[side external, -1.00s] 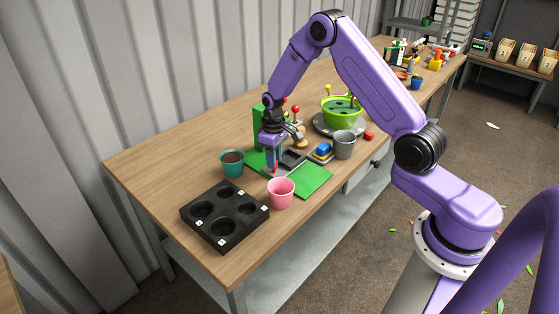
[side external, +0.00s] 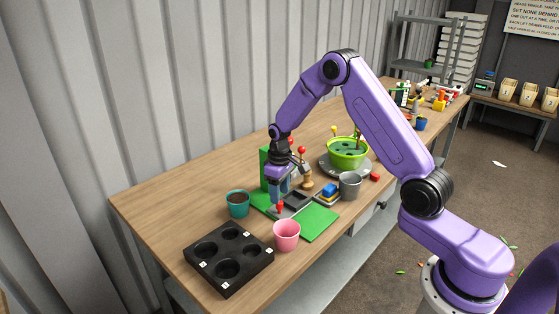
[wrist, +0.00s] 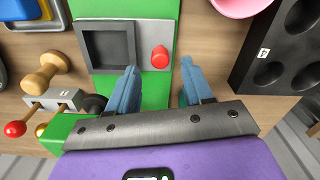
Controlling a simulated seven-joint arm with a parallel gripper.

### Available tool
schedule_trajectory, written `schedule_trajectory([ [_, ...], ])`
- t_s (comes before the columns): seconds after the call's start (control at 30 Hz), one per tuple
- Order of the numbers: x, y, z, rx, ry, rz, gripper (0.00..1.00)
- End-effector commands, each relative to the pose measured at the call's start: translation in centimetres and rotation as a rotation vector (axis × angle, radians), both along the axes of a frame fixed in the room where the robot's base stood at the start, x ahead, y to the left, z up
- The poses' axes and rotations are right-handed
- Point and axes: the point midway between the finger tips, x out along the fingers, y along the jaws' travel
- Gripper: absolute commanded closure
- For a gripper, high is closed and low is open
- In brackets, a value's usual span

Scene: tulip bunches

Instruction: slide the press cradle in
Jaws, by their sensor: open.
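The press has a green base (side external: 318,223) and a green upright (side external: 264,165) behind my gripper in the side view. Its grey cradle (wrist: 109,46) has a square, empty-looking recess and carries a red knob (wrist: 160,57) at its right end in the wrist view. The cradle (side external: 297,200) lies on the green base in the side view, partly hidden by my fingers. My gripper (wrist: 158,84) is open, its two blue fingers spread either side of the knob's line. The knob shows just beyond the fingertips. I cannot tell whether they touch the cradle.
A pink cup (side external: 286,236) and a black tray with round wells (side external: 229,258) stand near the front. A teal pot (side external: 238,204) is left of the press. A grey cup (side external: 349,186), a blue-and-yellow block stack (side external: 328,192) and a green bowl (side external: 347,154) are to the right.

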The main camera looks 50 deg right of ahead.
Motion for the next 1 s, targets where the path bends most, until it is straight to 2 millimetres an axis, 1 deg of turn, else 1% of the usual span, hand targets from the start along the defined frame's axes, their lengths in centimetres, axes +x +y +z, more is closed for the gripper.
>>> schedule_trajectory([
  [0.03,0.1,0.0,1.2,-0.001,-0.006,0.0,0.5],
  [0.4,0.1,0.0,9.1,0.0,-0.007,0.001,0.5],
  [0.6,0.1,0.0,12.5,-0.001,-0.005,0.001,0.5],
  [0.8,0.0,0.0,14.1,0.0,-0.003,0.0,0.5],
  [1.0,0.0,0.0,14.4,0.0,-0.001,0.0,0.5],
])
